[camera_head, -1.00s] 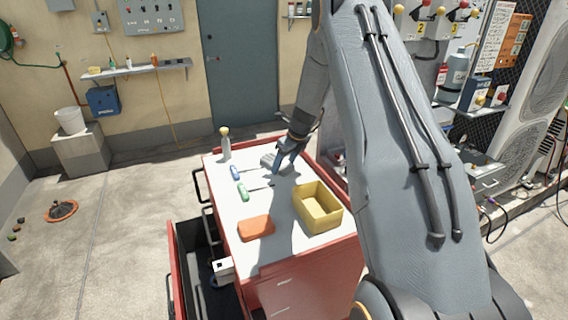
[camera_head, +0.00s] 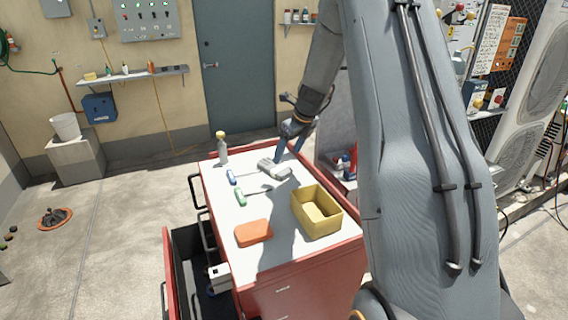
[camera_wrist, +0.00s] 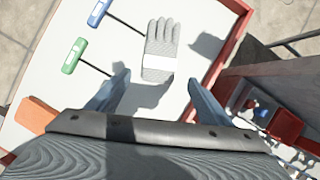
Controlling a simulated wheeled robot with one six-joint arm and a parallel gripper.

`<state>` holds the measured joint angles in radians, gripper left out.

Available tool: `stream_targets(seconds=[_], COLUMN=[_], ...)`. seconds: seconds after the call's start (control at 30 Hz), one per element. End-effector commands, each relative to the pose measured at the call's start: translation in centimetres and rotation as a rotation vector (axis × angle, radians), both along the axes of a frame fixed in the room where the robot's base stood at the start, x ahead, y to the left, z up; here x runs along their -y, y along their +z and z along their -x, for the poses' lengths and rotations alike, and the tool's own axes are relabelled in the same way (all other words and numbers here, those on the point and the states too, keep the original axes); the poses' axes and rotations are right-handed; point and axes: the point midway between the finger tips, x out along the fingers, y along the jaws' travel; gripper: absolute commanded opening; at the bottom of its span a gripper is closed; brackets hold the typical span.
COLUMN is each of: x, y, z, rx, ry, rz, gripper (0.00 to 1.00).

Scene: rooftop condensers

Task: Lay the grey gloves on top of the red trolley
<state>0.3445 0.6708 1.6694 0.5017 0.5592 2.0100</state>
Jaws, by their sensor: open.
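The grey gloves (camera_head: 274,168) lie flat on the white top of the red trolley (camera_head: 212,200), near its far right part. In the wrist view the gloves (camera_wrist: 161,50) show with a white band, beyond and between my fingertips. My gripper (camera_head: 291,152) is open and empty above the trolley top, just to the right of the gloves. In the wrist view its two blue-grey fingers (camera_wrist: 157,82) stand apart, with nothing between them. The gloves look apart from the fingers.
A blue-handled tool (camera_head: 231,177), a green-handled tool (camera_head: 240,196), an orange block (camera_head: 253,232), a yellow bin (camera_head: 329,226) and a bottle (camera_head: 222,150) stand or lie on the trolley top. An open drawer (camera_head: 181,262) juts out at the left. Floor at the left is largely clear.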

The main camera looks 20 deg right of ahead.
Motion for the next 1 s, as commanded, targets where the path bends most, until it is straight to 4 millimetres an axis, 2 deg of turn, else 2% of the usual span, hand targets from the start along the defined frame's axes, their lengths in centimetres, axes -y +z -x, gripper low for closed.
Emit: stream_targets(seconds=[0.1,0.3,0.47,0.57,0.67,0.8,1.0], x=[0.3,0.4,-1.2,-3.6,-6.6,-10.3,-14.4], y=[1.6,3.0,3.5,3.6,3.6,3.5,3.0], z=[0.6,1.2,2.8,5.3,8.9,14.4,22.7], rx=[0.002,0.000,0.001,0.003,0.007,0.019,0.054], ry=[-0.001,0.003,0.137,0.370,0.680,1.141,1.812], rz=[0.000,0.001,0.055,0.146,0.255,0.398,0.566], gripper=[0.73,0.73,0.73,0.73,0.73,0.73,0.73])
